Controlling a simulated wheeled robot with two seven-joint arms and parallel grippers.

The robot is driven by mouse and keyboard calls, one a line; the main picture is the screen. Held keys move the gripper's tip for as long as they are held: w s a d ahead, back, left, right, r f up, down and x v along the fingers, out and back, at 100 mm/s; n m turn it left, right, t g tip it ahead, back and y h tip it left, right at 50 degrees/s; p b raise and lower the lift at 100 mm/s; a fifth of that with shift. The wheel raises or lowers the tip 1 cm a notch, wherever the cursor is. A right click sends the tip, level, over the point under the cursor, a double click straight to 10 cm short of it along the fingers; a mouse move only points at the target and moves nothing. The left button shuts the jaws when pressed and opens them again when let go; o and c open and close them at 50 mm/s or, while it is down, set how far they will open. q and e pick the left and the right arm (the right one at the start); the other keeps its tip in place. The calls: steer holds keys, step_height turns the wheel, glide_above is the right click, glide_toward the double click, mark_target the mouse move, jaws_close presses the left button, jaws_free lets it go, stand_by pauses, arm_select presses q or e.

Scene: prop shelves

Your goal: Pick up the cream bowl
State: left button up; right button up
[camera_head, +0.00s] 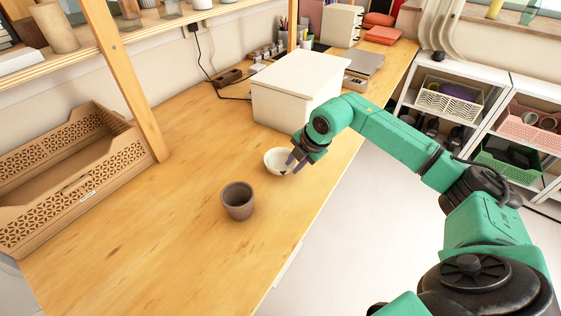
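The cream bowl (277,161) is a small, shallow, pale bowl on the wooden table, in front of the white lidded box. My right gripper (291,165) is at the bowl's right side, with its fingers pointing down over the rim. The fingers look apart, and part of the bowl's right side is hidden behind them. Whether they touch the bowl is too small to tell. My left gripper does not show.
A brown cup (238,201) stands on the table (180,240) just nearer than the bowl. A white lidded box (300,88) stands close behind. A brown perforated crate (70,175) and a wooden post (128,85) are at left. The front of the table is clear.

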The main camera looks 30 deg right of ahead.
mark_target(281, 164)
steer(key=x, duration=0.3)
steer(key=shift+s, duration=0.1)
jaws_close()
steer(key=shift+r, duration=0.15)
